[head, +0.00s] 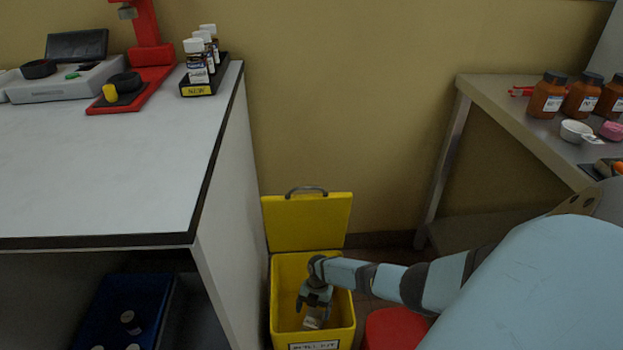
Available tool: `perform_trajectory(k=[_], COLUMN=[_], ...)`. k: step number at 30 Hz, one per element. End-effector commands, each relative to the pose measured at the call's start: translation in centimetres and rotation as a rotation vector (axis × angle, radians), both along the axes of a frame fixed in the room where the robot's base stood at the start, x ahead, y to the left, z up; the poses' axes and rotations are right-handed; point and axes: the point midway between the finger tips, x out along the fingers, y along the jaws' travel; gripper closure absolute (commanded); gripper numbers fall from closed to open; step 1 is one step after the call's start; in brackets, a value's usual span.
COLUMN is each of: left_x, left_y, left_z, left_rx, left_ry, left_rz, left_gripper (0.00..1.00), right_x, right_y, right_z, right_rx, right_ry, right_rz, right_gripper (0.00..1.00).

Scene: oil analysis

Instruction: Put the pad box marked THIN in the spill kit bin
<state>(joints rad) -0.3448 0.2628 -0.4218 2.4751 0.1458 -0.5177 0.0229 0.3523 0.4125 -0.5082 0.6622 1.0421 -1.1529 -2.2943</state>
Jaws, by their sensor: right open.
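The yellow spill kit bin (342,312) stands on the floor in the gap between the two benches, with its lid (307,222) raised at the back. My right gripper (314,303) reaches down into the bin's opening from the right, with its jaws open. A small pale box (312,322) shows just below the fingertips, inside the bin's outline. Its marking is too small to read. I cannot tell whether it touches the bin's floor or the fingers. My left gripper is not in view.
The white bench (110,165) at left bears a tray of bottles (205,86) marked NEW and a red stand (150,55). A blue crate (125,310) is below. A grey table (500,107) with brown jars is at right. A red object (392,328) is beside the bin.

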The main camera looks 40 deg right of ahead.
Motion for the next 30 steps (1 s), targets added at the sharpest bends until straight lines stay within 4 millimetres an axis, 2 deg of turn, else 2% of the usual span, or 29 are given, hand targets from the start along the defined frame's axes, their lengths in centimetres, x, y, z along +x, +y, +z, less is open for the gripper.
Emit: perform_trajectory(k=[1, 3, 8, 30], left_x=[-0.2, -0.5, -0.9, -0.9], left_y=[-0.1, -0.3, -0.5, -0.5], left_z=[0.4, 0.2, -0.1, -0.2], left_rx=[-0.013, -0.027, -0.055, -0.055], left_ry=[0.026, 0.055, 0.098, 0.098], left_rz=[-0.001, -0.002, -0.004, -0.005], left_gripper=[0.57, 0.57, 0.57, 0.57], right_x=[0.1, 0.3, 0.6, 0.6], right_y=[-0.4, -0.7, -1.2, -1.2], right_z=[1.3, 2.2, 3.3, 3.4], right_rx=[-0.001, 0.0, 0.0, 0.0], right_ry=[0.0, 0.001, 0.0, 0.001], right_rz=[0.0, 0.0, 0.001, 0.0], right_gripper=[0.13, 0.13, 0.13, 0.13])
